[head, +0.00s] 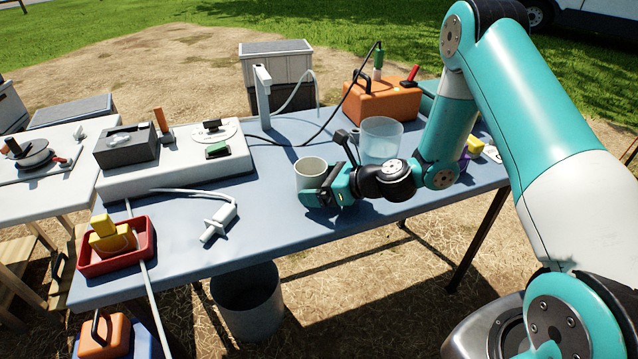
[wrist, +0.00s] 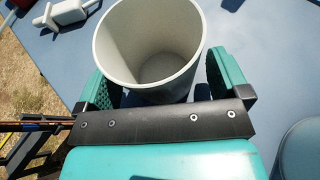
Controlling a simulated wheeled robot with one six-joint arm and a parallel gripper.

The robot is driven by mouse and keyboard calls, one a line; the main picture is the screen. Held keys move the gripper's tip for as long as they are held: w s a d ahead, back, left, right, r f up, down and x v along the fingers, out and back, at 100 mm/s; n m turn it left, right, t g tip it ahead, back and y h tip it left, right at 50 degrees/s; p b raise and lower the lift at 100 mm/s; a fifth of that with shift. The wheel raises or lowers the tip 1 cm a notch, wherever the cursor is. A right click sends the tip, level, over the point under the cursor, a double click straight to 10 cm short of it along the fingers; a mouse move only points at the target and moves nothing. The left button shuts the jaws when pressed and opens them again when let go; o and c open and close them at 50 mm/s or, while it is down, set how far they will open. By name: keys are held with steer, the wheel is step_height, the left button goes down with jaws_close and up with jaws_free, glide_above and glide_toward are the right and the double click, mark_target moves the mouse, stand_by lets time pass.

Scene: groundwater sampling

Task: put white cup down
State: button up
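The white cup (head: 310,172) is upright over the blue table (head: 275,225), near the middle. My gripper (head: 326,192) is at the cup's lower right side in the head view. In the wrist view the cup (wrist: 150,45) looks empty and sits between the two teal fingers (wrist: 160,78). The fingers appear shut on its sides, with the rim hiding part of the contact. A gripper finger hides the cup's base in the head view, so I cannot tell whether it touches the table.
A clear bucket (head: 381,138) stands close behind my wrist. A white nozzle (head: 219,220) with a hose lies to the left. A red tray (head: 117,247) holds yellow items at the table's left end.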

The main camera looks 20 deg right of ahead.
steer(key=shift+r, duration=0.2)
steer(key=v, duration=1.1)
steer(key=shift+s+d, duration=0.15)
steer(key=shift+s+r, duration=0.2)
steer(key=shift+r, duration=0.1)
steer(key=s+a+r+n+g, duration=0.4)
steer(key=s+a+r+n, duration=0.15)
steer(key=n, duration=0.45)
steer(key=s+a+r+n+g, duration=0.4)
steer(key=a+n, duration=0.3)
steer(key=n, duration=0.3)
steer(key=s+r+n+g+h, duration=0.1)
steer(key=s+r+n+h, duration=0.4)
steer(key=s+n, duration=0.7)
steer(key=shift+s+a+r+n+g, duration=0.3)
steer(key=shift+r+n, duration=0.25)
steer(key=shift+n, duration=0.55)
